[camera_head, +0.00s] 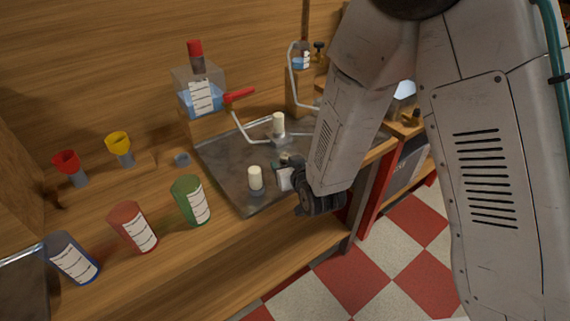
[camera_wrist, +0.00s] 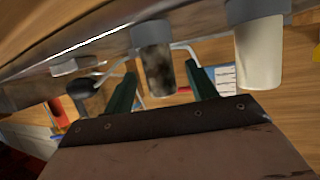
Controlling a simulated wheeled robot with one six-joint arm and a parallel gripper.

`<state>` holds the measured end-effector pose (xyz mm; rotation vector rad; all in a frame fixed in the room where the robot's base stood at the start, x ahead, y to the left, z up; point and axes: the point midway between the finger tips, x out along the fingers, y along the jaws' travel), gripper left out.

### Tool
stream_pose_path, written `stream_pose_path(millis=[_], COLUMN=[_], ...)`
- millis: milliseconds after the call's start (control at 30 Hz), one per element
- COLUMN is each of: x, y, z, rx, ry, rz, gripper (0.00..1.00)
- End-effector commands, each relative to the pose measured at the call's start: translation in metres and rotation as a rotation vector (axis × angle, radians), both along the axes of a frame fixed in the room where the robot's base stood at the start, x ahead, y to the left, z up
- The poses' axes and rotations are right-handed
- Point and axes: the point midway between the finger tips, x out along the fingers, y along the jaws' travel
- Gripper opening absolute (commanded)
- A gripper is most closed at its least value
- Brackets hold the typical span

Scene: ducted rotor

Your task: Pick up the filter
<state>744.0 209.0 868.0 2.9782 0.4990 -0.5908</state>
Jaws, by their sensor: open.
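Several short cylinders that look like filters stand on the metal tray (camera_head: 232,167). In the head view one cream filter (camera_head: 255,177) is at the front and another cream filter (camera_head: 278,124) is farther back. In the wrist view a dark, dirty filter (camera_wrist: 155,70) in a grey collar shows between the two green fingers of my gripper (camera_wrist: 161,73). A clean cream filter (camera_wrist: 260,55) is to its right, outside the fingers. My gripper (camera_head: 287,172) is open, low over the tray. The dark filter cannot be made out in the head view.
Green (camera_head: 190,201), red (camera_head: 132,227) and blue (camera_head: 71,258) labelled cups stand along the front left. Red (camera_head: 68,166) and yellow (camera_head: 119,147) funnels are behind them.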

Motion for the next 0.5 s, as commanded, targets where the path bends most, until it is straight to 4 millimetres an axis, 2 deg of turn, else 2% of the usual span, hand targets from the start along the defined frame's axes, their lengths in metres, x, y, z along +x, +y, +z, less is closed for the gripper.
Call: stream_pose_path(millis=[100,233,500], x=[0.018,0.032,0.036], y=[0.006,0.011,0.012], z=[-0.005,-0.011,-0.012], rx=[0.0,0.0,0.0], ry=[0.0,0.0,0.001], rz=[0.0,0.0,0.0], gripper=[0.57,0.57,0.57])
